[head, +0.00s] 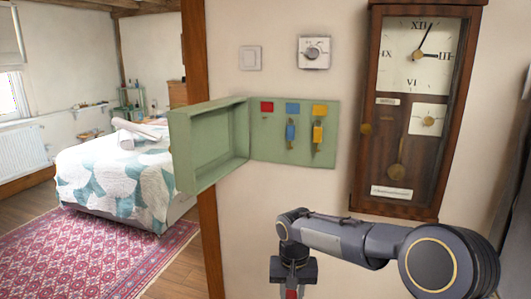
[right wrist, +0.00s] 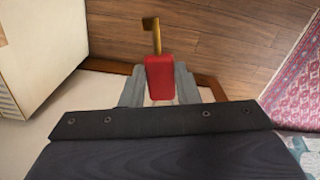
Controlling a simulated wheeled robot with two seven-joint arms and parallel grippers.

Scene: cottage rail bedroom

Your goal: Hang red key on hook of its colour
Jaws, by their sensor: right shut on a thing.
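The red key (right wrist: 158,77) is between the fingers of my right gripper (right wrist: 160,88) in the right wrist view, its brass shaft pointing away from the gripper. In the head view my right gripper (head: 291,287) hangs at the bottom edge, below the key box, with a bit of red at its lower end. The open green key box (head: 258,147) is on the wall, with red, blue and yellow labels. A blue key (head: 291,133) hangs under the blue label and a yellow key (head: 317,135) under the yellow one. The spot under the red label (head: 267,107) is bare; its hook is too small to make out. My left gripper is not in view.
The box's green door (head: 210,143) stands open to the left. A wooden wall clock (head: 409,110) hangs to the right of the box. A thermostat (head: 314,52) and a switch (head: 250,57) are above. A bed (head: 125,175) and a rug (head: 90,250) are at left.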

